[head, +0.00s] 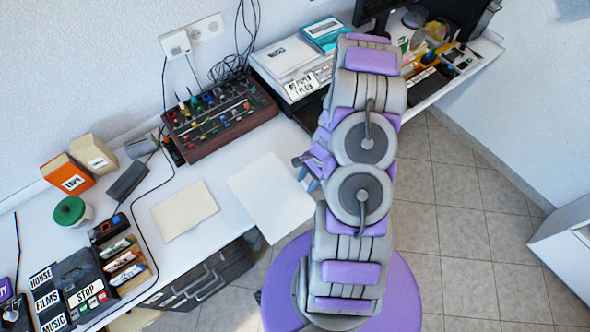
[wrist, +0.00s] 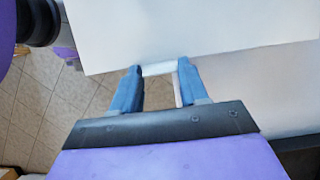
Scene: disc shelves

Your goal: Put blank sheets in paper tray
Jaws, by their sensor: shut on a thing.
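A blank white sheet (head: 270,198) extends left from my gripper, over the front edge of the desk. In the head view, my gripper (head: 308,177) is at its right edge, partly hidden by my arm. In the wrist view, my gripper's blue fingers (wrist: 160,78) are shut at the near edge of the white sheet (wrist: 200,35). A cream blank sheet or pad (head: 185,211) lies on the desk to the left.
The white desk (head: 215,165) runs along the wall. A mixer-like box (head: 220,120) and a flat white machine (head: 290,62) with papers stand at the back. Labelled boxes (head: 50,300) and a green-lidded jar (head: 72,212) are at left. Tiled floor is open at right.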

